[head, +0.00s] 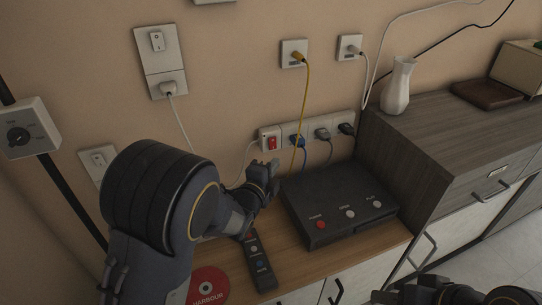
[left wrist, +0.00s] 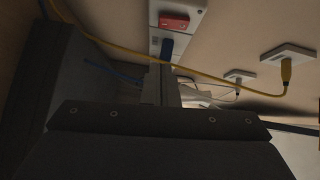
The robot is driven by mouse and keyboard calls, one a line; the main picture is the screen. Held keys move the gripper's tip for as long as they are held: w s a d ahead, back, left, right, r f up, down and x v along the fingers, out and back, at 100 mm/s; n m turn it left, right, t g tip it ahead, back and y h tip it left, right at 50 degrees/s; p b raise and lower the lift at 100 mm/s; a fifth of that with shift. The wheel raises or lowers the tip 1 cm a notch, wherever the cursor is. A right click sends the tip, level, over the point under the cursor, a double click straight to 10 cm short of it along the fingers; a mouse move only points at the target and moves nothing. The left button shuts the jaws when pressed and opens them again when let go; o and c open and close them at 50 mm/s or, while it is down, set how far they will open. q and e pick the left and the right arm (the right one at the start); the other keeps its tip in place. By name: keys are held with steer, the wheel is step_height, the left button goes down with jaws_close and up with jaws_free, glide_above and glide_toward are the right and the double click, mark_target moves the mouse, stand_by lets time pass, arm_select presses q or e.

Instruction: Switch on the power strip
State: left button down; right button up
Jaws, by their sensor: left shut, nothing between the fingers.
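The white power strip (head: 291,131) is on the wall just above the wooden counter, with several plugs in it. Its red rocker switch (head: 272,143) is at the left end; it also shows in the left wrist view (left wrist: 174,22). I cannot tell the rocker's position. My left gripper (head: 272,168) is shut and empty, just below the switch; contact with the strip is not clear. In the left wrist view its fingers (left wrist: 160,86) point toward the strip near a blue plug (left wrist: 167,48). My right gripper (head: 450,292) is partly in view at the bottom edge, away from the strip.
A black box (head: 335,192) with round buttons sits right of my left gripper. A dark remote (head: 258,262) and a red disc (head: 208,287) lie on the counter (head: 290,280). A yellow cable (head: 304,98) hangs before the strip. A white vase (head: 397,87) stands on the cabinet.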

mark_target(273, 143)
arm_select(q)
steer(key=w, duration=0.6)
steer(key=shift+a+f, duration=0.3)
steer(key=shift+f, duration=0.1)
steer(key=shift+b, duration=0.3)
